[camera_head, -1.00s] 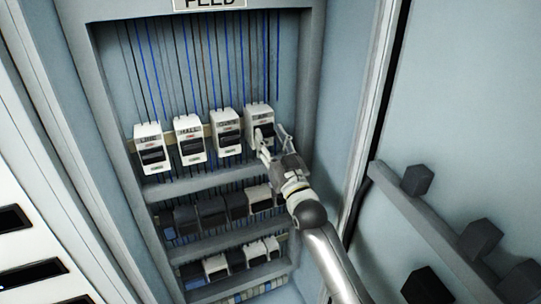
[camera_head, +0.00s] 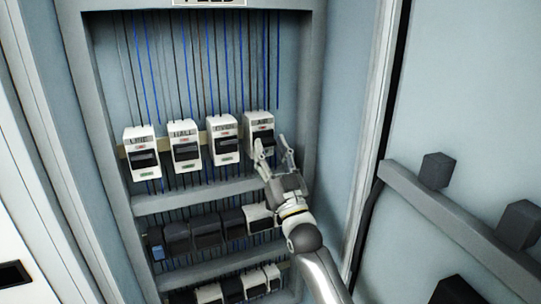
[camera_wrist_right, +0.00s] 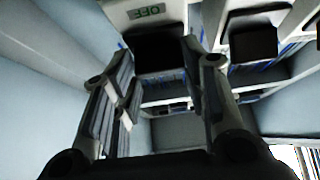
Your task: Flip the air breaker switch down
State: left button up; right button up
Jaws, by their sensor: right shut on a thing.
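The air breaker (camera_head: 259,121) is the rightmost white unit in the top row of the cabinet. Its dark switch shows in the right wrist view (camera_wrist_right: 160,46), beside a green OFF label (camera_wrist_right: 147,12) that appears upside down. My right gripper (camera_head: 272,144) is at the lower front of this breaker, its fingers either side of the switch and shut on it. The fingers partly hide the breaker's lower face in the head view. Whether the switch is up or down is hard to tell. My left gripper is not in view.
Several similar breakers stand left of it, the closest being a white one (camera_head: 223,138). A grey ledge (camera_head: 200,192) runs below the row, with darker breakers under it. The cabinet's side wall (camera_head: 340,110) is close on the right. A rail with dark blocks (camera_head: 440,215) lies farther right.

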jog(key=shift+f, duration=0.1)
jog(key=o, duration=1)
jog(key=v, duration=1.2)
